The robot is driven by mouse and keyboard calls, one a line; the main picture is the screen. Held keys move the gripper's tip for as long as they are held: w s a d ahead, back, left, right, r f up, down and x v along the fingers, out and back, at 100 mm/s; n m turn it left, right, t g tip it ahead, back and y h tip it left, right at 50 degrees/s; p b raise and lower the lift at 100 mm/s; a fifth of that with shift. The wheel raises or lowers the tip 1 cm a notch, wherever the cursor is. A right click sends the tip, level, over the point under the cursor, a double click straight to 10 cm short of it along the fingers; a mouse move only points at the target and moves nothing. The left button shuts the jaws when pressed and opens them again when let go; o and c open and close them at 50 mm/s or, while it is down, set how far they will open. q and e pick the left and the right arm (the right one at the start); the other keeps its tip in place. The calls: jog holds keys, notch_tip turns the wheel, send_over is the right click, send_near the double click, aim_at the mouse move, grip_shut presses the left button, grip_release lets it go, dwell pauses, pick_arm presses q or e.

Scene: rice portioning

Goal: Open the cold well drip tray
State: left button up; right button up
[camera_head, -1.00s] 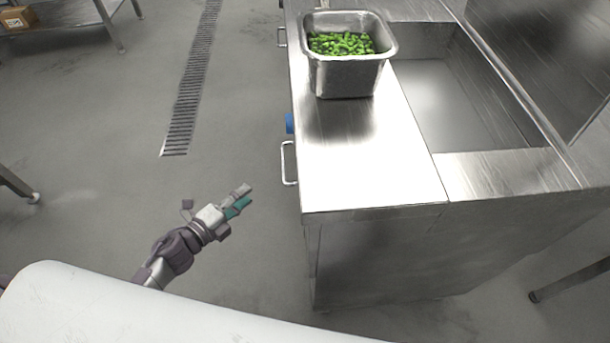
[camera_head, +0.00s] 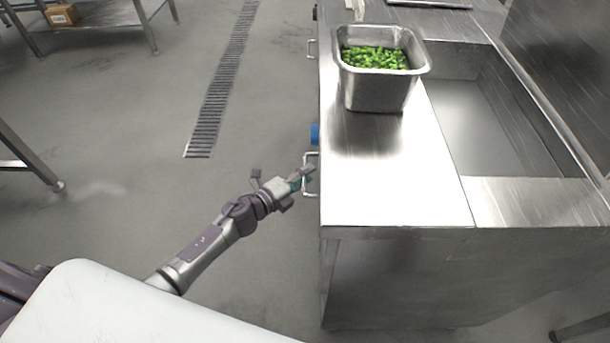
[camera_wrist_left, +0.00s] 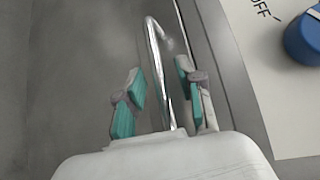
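The steel counter unit with the cold well (camera_head: 470,115) stands on the right in the head view. A metal bar handle (camera_head: 306,178) sticks out from its left side, below a blue knob (camera_head: 315,134). My left gripper (camera_head: 302,177) is at this handle. In the left wrist view the handle (camera_wrist_left: 157,50) runs between the two teal-padded fingers of my left gripper (camera_wrist_left: 160,98). The fingers are apart, with gaps visible beside the bar. The drip tray itself cannot be made out. My right gripper is not in view.
A steel pan (camera_head: 378,92) of green vegetables stands on the counter top. In the wrist view the blue knob (camera_wrist_left: 304,38) sits on a pale panel marked OFF, right of the fingers. The floor left of the counter is clear, with a drain grate (camera_head: 222,85).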

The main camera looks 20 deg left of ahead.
pick_arm(q)
jog(key=shift+w+d, duration=0.1)
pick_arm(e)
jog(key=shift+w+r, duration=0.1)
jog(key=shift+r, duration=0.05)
pick_arm(q)
jog(key=shift+c, duration=0.3)
grip_shut()
